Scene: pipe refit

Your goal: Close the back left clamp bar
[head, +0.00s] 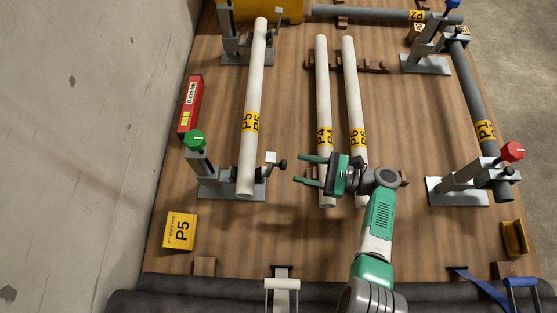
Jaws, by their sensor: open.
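The back left clamp (229,42) stands at the top left, on a grey base plate. Its grey arm rises at the left of the pipe and its top runs out of the frame. I cannot tell its bar's exact angle. The pale pipe P5 (254,88) lies lengthwise, its far end beside this clamp and its near end at the front left clamp (206,172) with a green knob. My gripper (309,170) is open and empty, fingers pointing left, right of the front left clamp and well short of the back left one.
Two pale pipes, P4 (323,95) and P6 (353,90), lie on wooden supports near my arm. Dark pipe P1 (474,90) and red-knobbed clamp (465,180) stand at right. A red box (190,106) lies at left by the concrete wall (85,130).

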